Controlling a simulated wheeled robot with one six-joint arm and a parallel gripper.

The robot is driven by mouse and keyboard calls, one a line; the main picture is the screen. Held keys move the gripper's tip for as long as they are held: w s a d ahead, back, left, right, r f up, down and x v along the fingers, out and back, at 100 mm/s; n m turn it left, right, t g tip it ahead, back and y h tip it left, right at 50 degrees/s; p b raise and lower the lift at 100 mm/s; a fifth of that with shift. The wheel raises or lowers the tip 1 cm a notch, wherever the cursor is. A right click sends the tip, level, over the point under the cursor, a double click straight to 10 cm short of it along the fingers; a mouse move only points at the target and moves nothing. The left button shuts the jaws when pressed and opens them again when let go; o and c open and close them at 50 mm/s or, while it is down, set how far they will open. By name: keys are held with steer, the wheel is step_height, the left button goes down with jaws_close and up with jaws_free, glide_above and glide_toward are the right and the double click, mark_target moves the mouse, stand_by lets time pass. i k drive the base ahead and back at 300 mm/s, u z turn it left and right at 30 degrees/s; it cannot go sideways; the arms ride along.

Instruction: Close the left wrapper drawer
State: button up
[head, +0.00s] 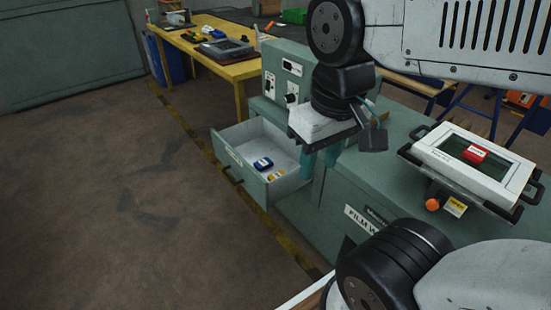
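The left wrapper drawer (237,163) is pulled out of the green-grey film wrapper cabinet (335,205), left of centre in the head view. Its dark handle (230,177) is on the front panel, facing left. A blue item (263,163) and a yellow item (275,176) lie inside it. My gripper (320,164) hangs above the right, cabinet-side end of the drawer. Its two teal fingers point down and stand apart, with nothing seen between them. Whether the fingers touch the drawer cannot be told.
A white sealing frame (480,165) with a red block (475,154) sits on the cabinet top at right. A yellow workbench (205,47) with tools stands behind. The brown floor (120,190) left of the drawer is clear.

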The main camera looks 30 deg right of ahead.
mark_target(238, 146)
steer(key=z, duration=0.2)
steer(key=i, duration=1)
